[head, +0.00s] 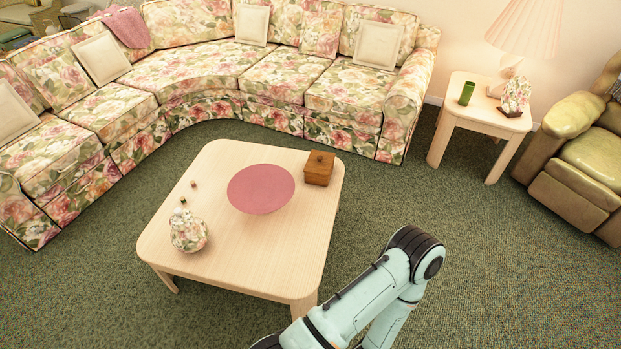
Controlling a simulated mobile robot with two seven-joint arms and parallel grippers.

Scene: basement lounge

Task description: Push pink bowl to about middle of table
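The pink bowl (260,188) sits on the pale wooden coffee table (250,265), a little toward the far right side of the tabletop's middle. It is wide and round, and its right rim is close to a small brown wooden box (318,172); I cannot tell whether they touch. Neither of my grippers shows in the head view. One bent pale-teal arm of mine comes up from the bottom, right of the table's near corner, and its end is out of frame.
A floral round jar (188,232) stands at the table's left side, with small items (193,184) behind it. A floral sectional sofa (210,60) curves around behind. A side table (482,112) with a lamp and a recliner (585,140) stand right. Green carpet is open in front.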

